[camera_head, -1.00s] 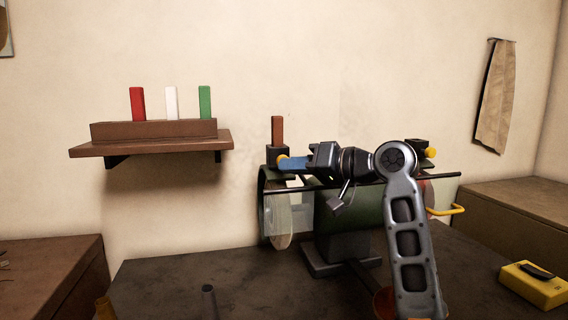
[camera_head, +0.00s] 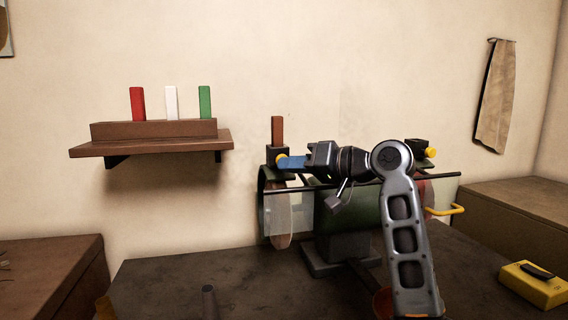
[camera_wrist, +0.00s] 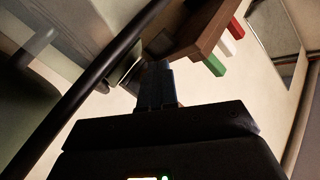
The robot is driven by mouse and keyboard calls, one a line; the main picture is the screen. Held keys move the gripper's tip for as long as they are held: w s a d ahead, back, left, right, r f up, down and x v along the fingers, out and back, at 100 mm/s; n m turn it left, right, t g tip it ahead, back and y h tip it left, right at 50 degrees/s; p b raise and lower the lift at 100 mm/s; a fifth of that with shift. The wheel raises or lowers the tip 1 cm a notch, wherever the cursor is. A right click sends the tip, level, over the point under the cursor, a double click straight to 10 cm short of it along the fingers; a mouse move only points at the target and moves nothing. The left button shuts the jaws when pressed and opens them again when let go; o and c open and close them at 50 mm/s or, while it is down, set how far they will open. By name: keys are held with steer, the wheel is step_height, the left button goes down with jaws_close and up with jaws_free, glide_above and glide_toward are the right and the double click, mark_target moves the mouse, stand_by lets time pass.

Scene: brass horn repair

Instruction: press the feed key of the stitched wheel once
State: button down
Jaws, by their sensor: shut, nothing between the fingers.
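A green buffing machine (camera_head: 345,207) stands on the dark bench with a pale wheel (camera_head: 278,215) at its left end and a reddish wheel (camera_head: 424,195) at its right end. I cannot tell which is the stitched one. A yellow round key (camera_head: 282,161) faces right on the left black box (camera_head: 278,154). In the wrist view my blue fingers (camera_wrist: 154,84) are together; the key is hidden there.
A dark rod (camera_head: 450,174) runs along the machine's front, just below my gripper. A brown block (camera_head: 277,130) stands on the left box. A wall shelf (camera_head: 150,147) with red, white and green blocks is left. A yellow box (camera_head: 534,285) lies at the bench's right.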

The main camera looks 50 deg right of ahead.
steer(key=shift+s+a+p, duration=0.3)
steer(key=shift+s+a, duration=0.25)
steer(key=shift+s, duration=0.3)
steer(key=shift+s+a+p, duration=0.3)
steer(key=shift+s+a, duration=0.4)
steer(key=shift+s, duration=0.35)
steer(key=shift+s+a+p, duration=0.3)
steer(key=shift+s+a, duration=0.4)
steer(key=shift+s, duration=0.3)
